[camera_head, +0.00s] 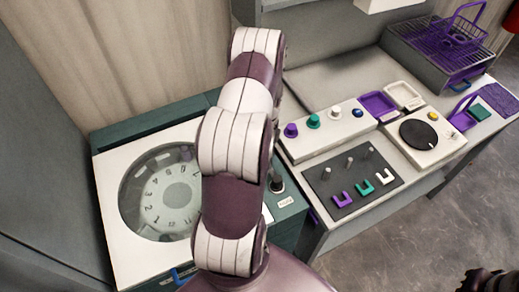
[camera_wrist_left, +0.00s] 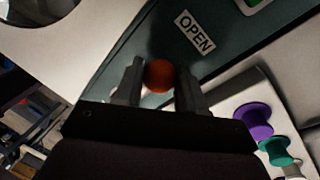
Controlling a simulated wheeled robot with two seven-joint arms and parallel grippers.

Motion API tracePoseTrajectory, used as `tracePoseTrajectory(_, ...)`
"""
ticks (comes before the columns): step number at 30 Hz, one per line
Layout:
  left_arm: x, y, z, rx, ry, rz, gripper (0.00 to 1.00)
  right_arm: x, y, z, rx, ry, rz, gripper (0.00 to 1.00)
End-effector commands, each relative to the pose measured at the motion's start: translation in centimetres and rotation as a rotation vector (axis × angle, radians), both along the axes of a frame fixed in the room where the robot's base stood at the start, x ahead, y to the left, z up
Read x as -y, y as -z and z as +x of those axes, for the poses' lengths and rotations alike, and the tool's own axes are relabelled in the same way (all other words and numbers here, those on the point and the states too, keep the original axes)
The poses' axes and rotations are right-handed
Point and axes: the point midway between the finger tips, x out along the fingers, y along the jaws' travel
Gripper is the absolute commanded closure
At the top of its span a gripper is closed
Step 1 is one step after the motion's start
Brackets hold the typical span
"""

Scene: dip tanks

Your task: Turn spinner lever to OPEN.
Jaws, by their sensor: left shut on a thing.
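The spinner (camera_head: 110,215) is a teal box with a white top and a round window over a numbered rotor (camera_head: 170,200). In the left wrist view, the orange-red ball knob (camera_wrist_left: 159,76) of its lever sits between the fingers of my left gripper (camera_wrist_left: 160,86), which is shut on it. An OPEN label (camera_wrist_left: 195,32) lies on the teal surface just beyond the knob, up and to the right. The lever's shaft is hidden. A dark part of my right gripper (camera_head: 482,281) shows at the bottom right corner, cut off.
Right of the spinner is a bench with coloured knobs (camera_head: 313,121), a dark panel (camera_head: 340,198) with pegs and U-shaped pieces, and a round black dial (camera_head: 419,134). A purple wire basket (camera_head: 460,40) stands at the back right. Grey floor is clear at lower right.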

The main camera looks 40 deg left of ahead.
Motion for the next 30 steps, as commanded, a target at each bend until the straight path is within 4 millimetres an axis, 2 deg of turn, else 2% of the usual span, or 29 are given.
tracePoseTrajectory(8,-0.1,-0.2,0.2,0.006,0.004,0.004,1.00,0.0,0.0,0.0,0.000,0.000,0.000,1.00)
tracePoseTrajectory(9,-0.1,-0.2,0.2,0.006,0.004,0.004,0.50,0.0,0.0,0.0,0.000,0.000,0.000,1.00)
tracePoseTrajectory(10,-0.1,-0.2,0.2,0.006,0.004,0.004,0.41,0.0,0.0,0.0,0.000,0.000,0.000,1.00)
tracePoseTrajectory(11,-0.1,-0.1,0.2,0.006,0.004,0.004,0.36,0.0,0.0,0.0,0.000,0.000,0.000,1.00)
tracePoseTrajectory(19,-0.1,-0.1,0.1,0.002,0.001,0.002,0.36,0.0,0.0,0.0,0.000,0.000,0.000,1.00)
tracePoseTrajectory(22,-0.2,-0.9,0.4,0.005,0.002,0.004,0.36,0.0,0.4,0.0,0.000,0.000,0.000,1.00)
tracePoseTrajectory(26,-0.4,-3.7,1.0,0.008,0.002,0.007,0.36,0.0,1.2,0.0,0.000,0.000,0.000,1.00)
tracePoseTrajectory(30,-0.5,-7.6,1.7,0.008,0.003,0.007,0.36,0.0,2.1,0.0,0.000,0.000,0.000,1.00)
